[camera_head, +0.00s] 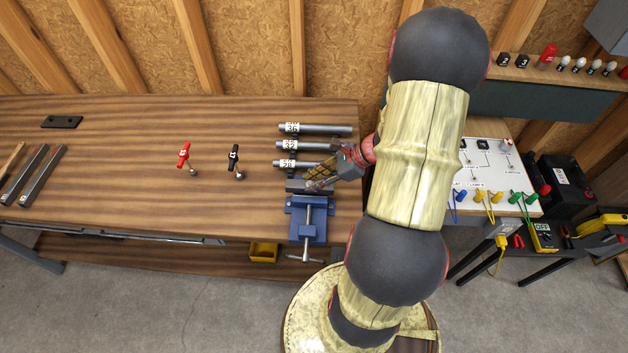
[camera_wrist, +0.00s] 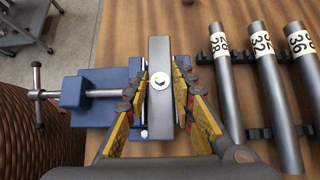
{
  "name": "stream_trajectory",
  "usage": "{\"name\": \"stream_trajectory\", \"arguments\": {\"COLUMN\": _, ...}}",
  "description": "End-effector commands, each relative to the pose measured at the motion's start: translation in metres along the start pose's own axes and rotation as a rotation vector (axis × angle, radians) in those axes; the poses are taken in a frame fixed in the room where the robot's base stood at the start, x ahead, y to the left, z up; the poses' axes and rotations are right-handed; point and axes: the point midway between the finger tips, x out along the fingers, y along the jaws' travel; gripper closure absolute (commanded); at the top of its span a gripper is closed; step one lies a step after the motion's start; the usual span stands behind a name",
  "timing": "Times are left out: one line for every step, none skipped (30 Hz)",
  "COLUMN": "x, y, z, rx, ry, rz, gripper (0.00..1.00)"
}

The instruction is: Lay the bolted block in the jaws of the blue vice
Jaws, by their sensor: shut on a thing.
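The bolted block (camera_wrist: 159,120) is a dark grey bar with a pale round bolt head on its face. In the wrist view it lies between the yellow-padded fingers of my gripper (camera_wrist: 163,88), which is shut on it. The blue vice (camera_wrist: 90,103) is just left of and partly behind the block in that view. In the head view, my gripper (camera_head: 318,184) is at the back end of the blue vice (camera_head: 308,225), at the bench's front edge. The block covers part of the jaws, so I cannot tell whether it is seated or just above them.
Numbered grey tubes (camera_head: 315,146) lie in holders behind the vice; they show right of my gripper in the wrist view (camera_wrist: 268,80). Red (camera_head: 184,156) and black (camera_head: 234,158) handled items stand left. A yellow bin (camera_head: 263,251) sits below.

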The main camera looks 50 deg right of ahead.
Motion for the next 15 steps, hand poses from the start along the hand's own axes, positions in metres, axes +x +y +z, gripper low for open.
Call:
{"name": "stream_trajectory", "arguments": {"x": 0.0008, "y": -0.0008, "z": -0.0006, "rx": -0.001, "ry": -0.001, "rz": -0.001, "gripper": 1.0}}
{"name": "stream_trajectory", "arguments": {"x": 0.0013, "y": -0.0008, "z": -0.0011, "rx": -0.001, "ry": -0.001, "rz": -0.001, "gripper": 1.0}}
{"name": "stream_trajectory", "arguments": {"x": 0.0019, "y": -0.0007, "z": -0.0018, "rx": -0.001, "ry": -0.001, "rz": -0.001, "gripper": 1.0}}
{"name": "stream_trajectory", "arguments": {"x": 0.0024, "y": -0.0008, "z": -0.0023, "rx": -0.001, "ry": -0.001, "rz": -0.001, "gripper": 1.0}}
{"name": "stream_trajectory", "arguments": {"x": 0.0029, "y": -0.0007, "z": -0.0027, "rx": -0.001, "ry": -0.001, "rz": -0.001, "gripper": 1.0}}
{"name": "stream_trajectory", "arguments": {"x": 0.0036, "y": -0.0007, "z": -0.0034, "rx": -0.001, "ry": -0.001, "rz": -0.001, "gripper": 1.0}}
{"name": "stream_trajectory", "arguments": {"x": 0.0041, "y": -0.0007, "z": -0.0039, "rx": -0.001, "ry": -0.001, "rz": -0.001, "gripper": 1.0}}
{"name": "stream_trajectory", "arguments": {"x": 0.0047, "y": -0.0007, "z": -0.0045, "rx": 0.0, "ry": -0.001, "rz": -0.001, "gripper": 1.0}}
{"name": "stream_trajectory", "arguments": {"x": 0.0054, "y": -0.0006, "z": -0.0052, "rx": 0.0, "ry": -0.001, "rz": -0.001, "gripper": 1.0}}
{"name": "stream_trajectory", "arguments": {"x": 0.0059, "y": -0.0006, "z": -0.0058, "rx": 0.0, "ry": -0.001, "rz": -0.001, "gripper": 1.0}}
{"name": "stream_trajectory", "arguments": {"x": 0.0064, "y": -0.0005, "z": -0.0063, "rx": 0.0, "ry": -0.001, "rz": -0.001, "gripper": 1.0}}
{"name": "stream_trajectory", "arguments": {"x": 0.0066, "y": -0.0004, "z": -0.0065, "rx": 0.0, "ry": 0.0, "rz": -0.001, "gripper": 1.0}}
{"name": "stream_trajectory", "arguments": {"x": 0.0065, "y": -0.0003, "z": -0.0065, "rx": 0.001, "ry": 0.0, "rz": -0.001, "gripper": 1.0}}
{"name": "stream_trajectory", "arguments": {"x": 0.0066, "y": -0.0002, "z": -0.0066, "rx": 0.001, "ry": 0.0, "rz": 0.0, "gripper": 1.0}}
{"name": "stream_trajectory", "arguments": {"x": 0.0074, "y": 0.0009, "z": -0.0076, "rx": 0.002, "ry": 0.002, "rz": 0.001, "gripper": 0.73}}
